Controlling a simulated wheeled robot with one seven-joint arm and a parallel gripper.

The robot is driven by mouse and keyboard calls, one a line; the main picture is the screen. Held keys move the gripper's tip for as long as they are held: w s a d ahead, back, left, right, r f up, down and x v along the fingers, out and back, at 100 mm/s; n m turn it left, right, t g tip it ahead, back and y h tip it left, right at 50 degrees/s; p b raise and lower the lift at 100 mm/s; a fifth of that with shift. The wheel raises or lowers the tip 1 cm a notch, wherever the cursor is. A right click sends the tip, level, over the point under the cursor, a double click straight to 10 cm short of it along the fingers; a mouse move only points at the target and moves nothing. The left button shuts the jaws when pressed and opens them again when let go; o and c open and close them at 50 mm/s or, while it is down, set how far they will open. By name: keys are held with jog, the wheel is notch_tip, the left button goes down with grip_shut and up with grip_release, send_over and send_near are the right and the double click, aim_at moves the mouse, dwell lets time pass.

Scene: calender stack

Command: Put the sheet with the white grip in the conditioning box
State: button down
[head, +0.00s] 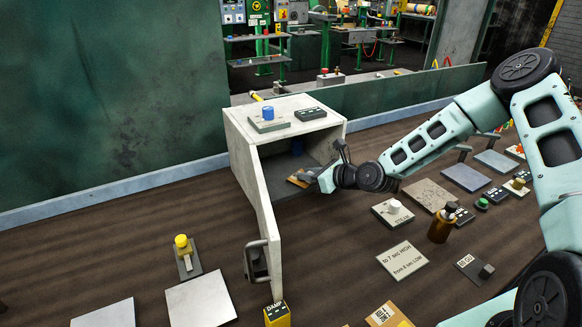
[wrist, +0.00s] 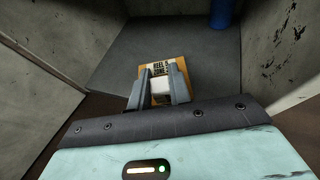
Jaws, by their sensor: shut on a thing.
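The sheet is an orange-brown plate with a printed label, seen in the wrist view (wrist: 175,66), and it has a white grip (wrist: 160,88). My gripper (wrist: 158,84) is shut on that grip, one finger on each side. In the head view my gripper (head: 316,178) reaches through the open front of the pale grey conditioning box (head: 240,150), and the sheet's orange edge (head: 297,181) shows just inside. The sheet is over the box's dark floor (wrist: 120,60); I cannot tell whether it touches it. My gripper hides part of the sheet.
The box door (head: 262,225) stands open to the left of my arm. A blue object (wrist: 220,14) stands at the back inside the box. A plate with a blue knob (head: 268,114) lies on the box top.

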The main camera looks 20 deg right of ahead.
jog(key=shift+w+a, duration=0.8)
jog(key=shift+w, duration=0.35)
jog(key=w+a, duration=0.1)
jog(key=w+a+p, duration=0.1)
jog(key=w, duration=0.1)
jog(key=shift+w+a+r, duration=0.1)
jog(key=shift+a, duration=0.05)
jog(key=shift+f+p, duration=0.45)
jog(key=shift+f, duration=0.4)
jog(key=shift+f, duration=0.2)
jog(key=c, duration=1.3)
grip_release()
jog(key=shift+r, duration=0.1)
